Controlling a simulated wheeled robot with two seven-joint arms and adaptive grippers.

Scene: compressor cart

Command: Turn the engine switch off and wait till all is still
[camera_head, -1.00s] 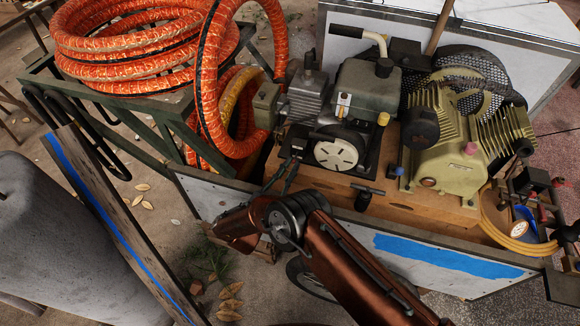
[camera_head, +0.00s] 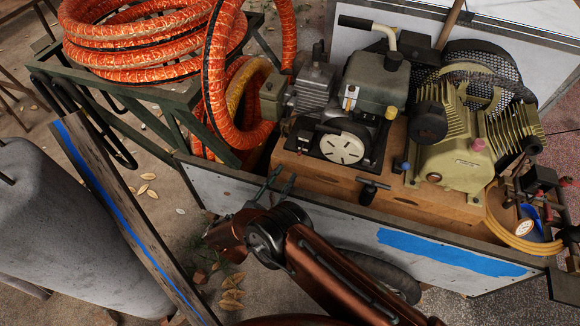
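The engine (camera_head: 375,82), with a dark grey tank and a pale round slotted starter cover (camera_head: 342,148), sits on the cart's wooden deck. I cannot make out clearly which small part is the switch or its position; a small white and orange fitting (camera_head: 351,97) shows on its front. The tan finned compressor (camera_head: 455,155) stands to its right, beside a black mesh-guarded wheel (camera_head: 490,70). My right gripper (camera_head: 276,184) is at the cart's near side, below and left of the starter cover. Its two dark fingers are apart, with nothing between them. My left gripper is out of view.
Orange hose coils (camera_head: 150,40) lie on a green rack (camera_head: 100,100) at the left. The cart's near side panel (camera_head: 330,225) has a blue stripe. A black T-handle (camera_head: 373,187) and a yellow hose with a gauge (camera_head: 525,227) sit along this side. A grey tank (camera_head: 65,230) fills the lower left.

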